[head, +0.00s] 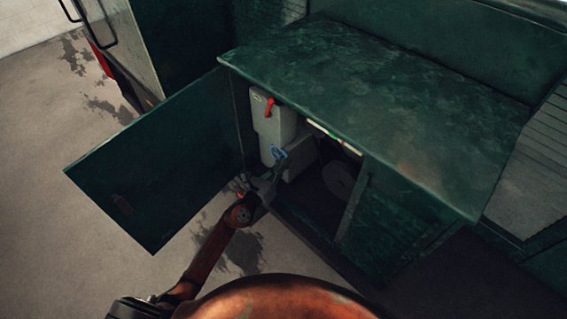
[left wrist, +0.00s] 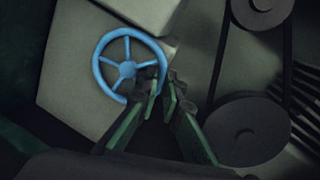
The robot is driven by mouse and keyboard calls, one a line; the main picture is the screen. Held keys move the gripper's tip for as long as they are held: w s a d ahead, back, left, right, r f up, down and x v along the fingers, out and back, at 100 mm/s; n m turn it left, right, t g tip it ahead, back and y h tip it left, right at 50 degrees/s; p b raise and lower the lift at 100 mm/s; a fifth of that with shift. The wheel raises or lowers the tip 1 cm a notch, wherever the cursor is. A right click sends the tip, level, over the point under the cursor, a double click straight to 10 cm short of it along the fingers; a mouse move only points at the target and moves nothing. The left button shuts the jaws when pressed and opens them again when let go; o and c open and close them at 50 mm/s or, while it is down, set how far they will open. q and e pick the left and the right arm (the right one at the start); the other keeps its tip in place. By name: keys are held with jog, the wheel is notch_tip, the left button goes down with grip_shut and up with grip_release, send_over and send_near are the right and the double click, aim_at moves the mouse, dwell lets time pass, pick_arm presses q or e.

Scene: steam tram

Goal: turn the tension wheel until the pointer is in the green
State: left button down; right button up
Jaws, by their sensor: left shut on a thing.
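The tension wheel (head: 278,152) is a small blue spoked handwheel on a grey housing inside the open green cabinet. My left gripper (head: 277,169) reaches in through the cabinet opening. Its fingertips (left wrist: 161,84) are shut at the lower right of the wheel's rim, which passes behind or between them. A narrow pale strip with coloured parts (head: 335,138) shows under the cabinet's top edge; I cannot make out a pointer on it. My right gripper is not in view.
The cabinet door (head: 160,165) stands open on the left. A red lever (head: 269,107) sits on a grey box above the wheel. Dark pulleys (left wrist: 243,131) with a belt lie right of my fingers. The green top (head: 385,100) overhangs the opening.

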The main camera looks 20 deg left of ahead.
pick_arm(q)
jog(key=shift+w+a+r+n+g+p, duration=0.1)
jog(key=shift+a+r+n+g+p, duration=0.2)
jog(key=shift+n+p, duration=0.9)
jog(key=shift+w+a+r+n+g+p, duration=0.15)
jog(key=shift+r+n+p, duration=0.35)
jog(key=shift+p, duration=1.25)
jog(key=shift+w+a+r+n+g+p, duration=0.1)
jog(key=shift+r+n+g+p, duration=0.15)
jog(key=shift+n+p, duration=1.05)
jog(key=c, duration=2.4)
grip_release()
jog(key=v, duration=1.2)
jog(key=shift+s+f, duration=0.1)
